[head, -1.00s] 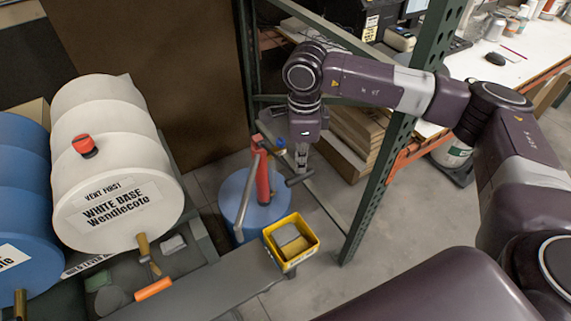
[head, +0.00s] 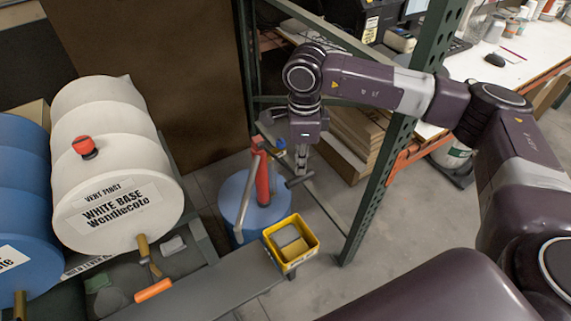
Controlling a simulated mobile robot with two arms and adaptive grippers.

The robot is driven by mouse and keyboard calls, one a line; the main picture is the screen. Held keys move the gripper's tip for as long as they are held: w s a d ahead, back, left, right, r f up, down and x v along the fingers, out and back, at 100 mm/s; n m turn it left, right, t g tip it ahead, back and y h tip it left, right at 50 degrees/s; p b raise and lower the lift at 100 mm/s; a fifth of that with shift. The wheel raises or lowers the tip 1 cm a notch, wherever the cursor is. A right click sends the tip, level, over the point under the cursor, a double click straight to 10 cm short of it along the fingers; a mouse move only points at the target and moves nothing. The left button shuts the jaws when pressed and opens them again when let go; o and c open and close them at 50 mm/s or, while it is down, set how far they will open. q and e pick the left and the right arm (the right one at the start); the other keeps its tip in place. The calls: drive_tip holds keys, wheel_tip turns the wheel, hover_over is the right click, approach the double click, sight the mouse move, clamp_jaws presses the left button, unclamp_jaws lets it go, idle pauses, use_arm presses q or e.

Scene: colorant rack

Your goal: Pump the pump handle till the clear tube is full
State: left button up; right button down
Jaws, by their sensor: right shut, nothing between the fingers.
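A red hand pump (head: 262,183) stands upright on a blue drum (head: 232,190) on the floor, near the middle of the head view. A pale, greyish tube (head: 246,203) slants down from the pump's top on its left side; I cannot tell how full it is. A dark bar, seemingly the pump handle (head: 299,181), sticks out to the right of the pump. My right gripper (head: 301,168) points down just above this bar, shut with nothing between its fingers. I cannot tell whether it touches the bar. My left gripper is not in view.
A green rack post (head: 385,165) stands right of the pump, under my right arm. A yellow bin (head: 291,243) sits in front of the drum. A white barrel (head: 112,165) lies at the left. Stacked boards (head: 352,138) lie behind the gripper. Floor is clear between bin and post.

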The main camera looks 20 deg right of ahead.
wheel_tip(320, 180, down, 15)
drive_tip(key=b, duration=1.3)
wheel_tip(320, 180, up, 15)
drive_tip(key=p, duration=0.8)
idle(0.4)
drive_tip(key=shift+f, duration=0.15)
idle(0.4)
wheel_tip(320, 180, down, 15)
drive_tip(key=b, duration=1.3)
wheel_tip(320, 180, up, 15)
drive_tip(key=p, duration=0.9)
